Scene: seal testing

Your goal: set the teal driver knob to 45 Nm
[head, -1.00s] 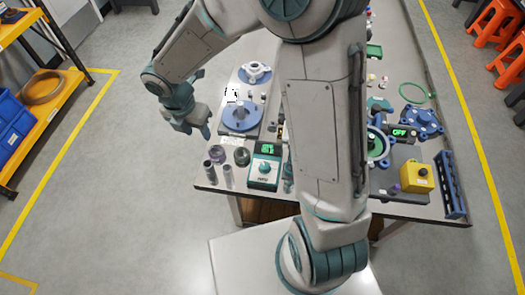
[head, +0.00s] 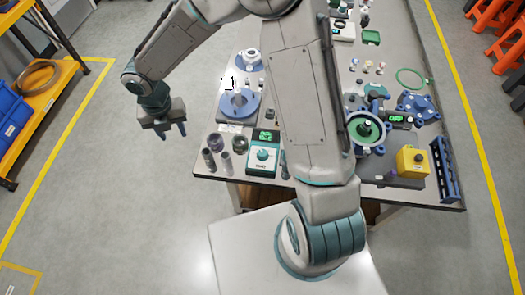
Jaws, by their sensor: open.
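The driver unit (head: 262,168) is a teal and white box at the table's front edge, left of my arm's base, in the head view. Its round teal knob (head: 262,155) faces up. A small green-lit display (head: 265,135) sits above the knob; its text is too small to read surely, and so is the knob's setting. My gripper (head: 172,134) is open and empty, fingers pointing down. It appears left of the table over the floor, well apart from the knob.
Grey cylinders (head: 209,158) stand left of the driver unit. A blue flanged part (head: 240,104) lies behind it. My arm hides the table's middle. A yellow button box (head: 411,161) and blue rack (head: 445,170) stand at right. Yellow shelving (head: 50,85) is at far left.

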